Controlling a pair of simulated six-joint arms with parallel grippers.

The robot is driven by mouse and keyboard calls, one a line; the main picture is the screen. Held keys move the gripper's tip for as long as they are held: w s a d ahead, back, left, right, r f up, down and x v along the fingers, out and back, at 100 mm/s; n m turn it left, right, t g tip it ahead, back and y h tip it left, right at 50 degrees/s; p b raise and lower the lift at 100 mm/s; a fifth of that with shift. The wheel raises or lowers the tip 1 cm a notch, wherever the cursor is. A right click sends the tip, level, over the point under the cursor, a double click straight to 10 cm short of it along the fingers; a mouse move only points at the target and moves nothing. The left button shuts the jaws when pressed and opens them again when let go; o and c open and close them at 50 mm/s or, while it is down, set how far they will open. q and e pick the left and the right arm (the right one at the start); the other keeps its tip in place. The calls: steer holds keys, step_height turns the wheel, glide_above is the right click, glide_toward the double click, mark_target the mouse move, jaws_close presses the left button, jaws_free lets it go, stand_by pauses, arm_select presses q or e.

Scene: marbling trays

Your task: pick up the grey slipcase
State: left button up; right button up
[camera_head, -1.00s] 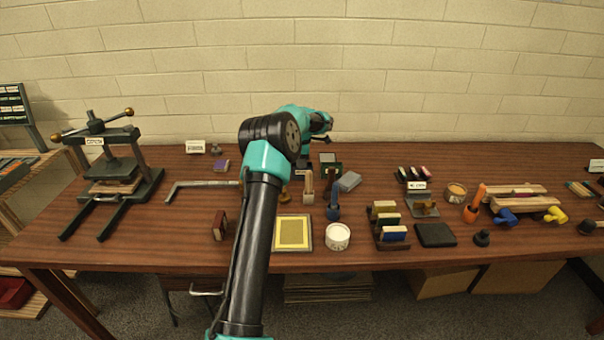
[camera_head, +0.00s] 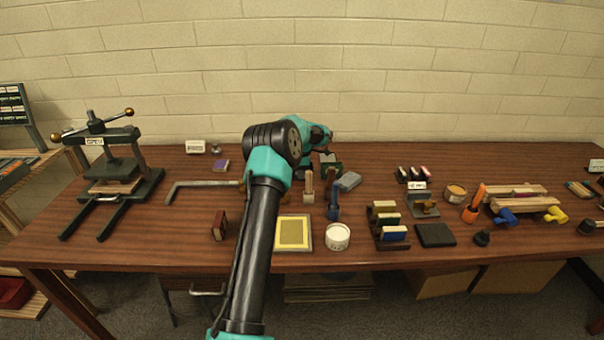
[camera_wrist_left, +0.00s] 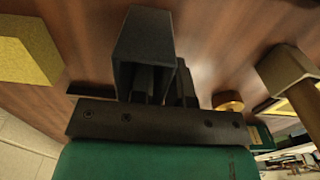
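In the left wrist view a dark grey, box-shaped case (camera_wrist_left: 146,35), hollow with an open side, stands at the fingers of my left gripper (camera_wrist_left: 165,85); I take it to be the grey slipcase. The fingers overlap its lower part, and I cannot tell whether they grip it or only stand around it. In the head view my left arm reaches up over the table's middle, and its wrist hides the fingers and that case. My right gripper is in neither view.
A framed yellow tray (camera_head: 280,233) and white tub (camera_head: 338,237) lie nearer. A press (camera_head: 115,170) stands left.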

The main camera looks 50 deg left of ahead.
arm_select(q)
steer(key=shift+c, duration=0.5)
jaws_close()
step_height(320, 180, up, 10)
stand_by(0.6)
